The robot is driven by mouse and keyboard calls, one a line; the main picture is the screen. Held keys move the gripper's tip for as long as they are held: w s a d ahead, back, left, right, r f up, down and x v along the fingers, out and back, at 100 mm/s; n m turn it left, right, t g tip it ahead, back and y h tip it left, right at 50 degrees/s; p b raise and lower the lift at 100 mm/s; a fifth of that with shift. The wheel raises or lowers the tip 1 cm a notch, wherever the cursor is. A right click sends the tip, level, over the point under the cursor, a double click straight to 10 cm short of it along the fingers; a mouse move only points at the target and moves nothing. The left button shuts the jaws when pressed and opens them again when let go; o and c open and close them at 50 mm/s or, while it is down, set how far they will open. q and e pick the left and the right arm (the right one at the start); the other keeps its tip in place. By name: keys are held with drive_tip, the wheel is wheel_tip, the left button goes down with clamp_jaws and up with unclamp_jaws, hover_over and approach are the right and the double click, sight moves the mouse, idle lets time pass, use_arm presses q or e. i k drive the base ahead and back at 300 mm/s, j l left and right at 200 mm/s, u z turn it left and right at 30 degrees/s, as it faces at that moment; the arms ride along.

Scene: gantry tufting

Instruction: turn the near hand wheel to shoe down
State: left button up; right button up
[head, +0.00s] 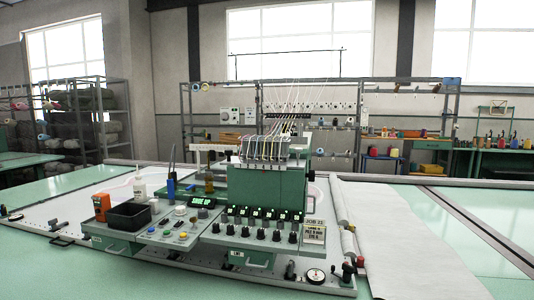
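A green tufting machine head (267,188) stands in the middle, with several threads running up from its top. A small round wheel-like part (316,276), with a dark rim, a pale face and a reddish mark, sits at the near edge of the frame, right of the control panel. It looks like the near hand wheel, but its setting is too small to read. A red-topped knob (360,262) and a dark knob (347,272) stand just right of it. Neither of my grippers is in view.
The control panel (150,236) carries dials, buttons and a black bin (129,215). Pale cloth (400,235) with a rolled edge lies at right. Green table surface is clear at front left.

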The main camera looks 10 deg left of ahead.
sight(310, 175)
drive_tip(key=i+j+z, duration=0.1)
drive_tip(key=j, duration=0.3)
drive_tip(key=i+j+z, duration=0.15)
drive_tip(key=j, duration=0.25)
drive_tip(key=i+j+z, duration=0.1)
drive_tip(key=j, duration=0.3)
drive_tip(key=i+j+z, duration=0.1)
drive_tip(key=j, duration=0.3)
